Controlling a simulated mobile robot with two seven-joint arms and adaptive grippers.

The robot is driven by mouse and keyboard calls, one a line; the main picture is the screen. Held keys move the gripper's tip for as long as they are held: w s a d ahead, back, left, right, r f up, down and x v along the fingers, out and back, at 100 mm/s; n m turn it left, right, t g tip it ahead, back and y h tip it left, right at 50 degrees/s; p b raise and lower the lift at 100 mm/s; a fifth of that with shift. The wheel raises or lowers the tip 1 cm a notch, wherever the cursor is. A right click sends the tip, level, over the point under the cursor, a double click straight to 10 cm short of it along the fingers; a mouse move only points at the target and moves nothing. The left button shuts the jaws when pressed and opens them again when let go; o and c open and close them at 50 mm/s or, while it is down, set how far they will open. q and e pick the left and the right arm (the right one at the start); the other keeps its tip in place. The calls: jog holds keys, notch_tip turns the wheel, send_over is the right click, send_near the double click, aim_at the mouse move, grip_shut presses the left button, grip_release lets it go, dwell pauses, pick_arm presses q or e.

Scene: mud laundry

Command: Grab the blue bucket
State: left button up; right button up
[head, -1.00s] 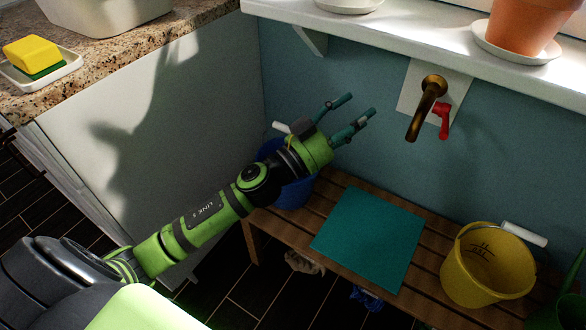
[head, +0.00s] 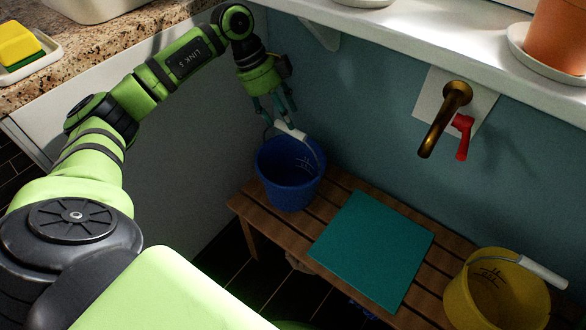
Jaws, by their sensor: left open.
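The blue bucket (head: 288,182) stands upright at the left end of the slatted wooden bench. Its wire handle has a white grip (head: 291,130) that shows above the rim. My left gripper (head: 279,117) points down right above the bucket, with its teal fingers at the white grip. The fingers are open; I cannot tell whether they touch the grip or straddle it. My right gripper is not in view.
A teal mat (head: 370,248) lies on the wooden bench (head: 330,205). A yellow bucket (head: 495,297) stands at its right. A brass tap (head: 440,118) with a red lever juts from the wall. A white shelf (head: 420,35) with a terracotta pot (head: 558,38) overhangs. A granite counter (head: 105,45) is at upper left.

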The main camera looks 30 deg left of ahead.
aim_at(287, 129)
pick_arm(q)
jog(key=x, duration=0.3)
jog(key=b+x, duration=0.1)
jog(key=x, duration=0.1)
jog(key=shift+s+f, duration=0.1)
jog(key=shift+s, duration=0.3)
grip_shut()
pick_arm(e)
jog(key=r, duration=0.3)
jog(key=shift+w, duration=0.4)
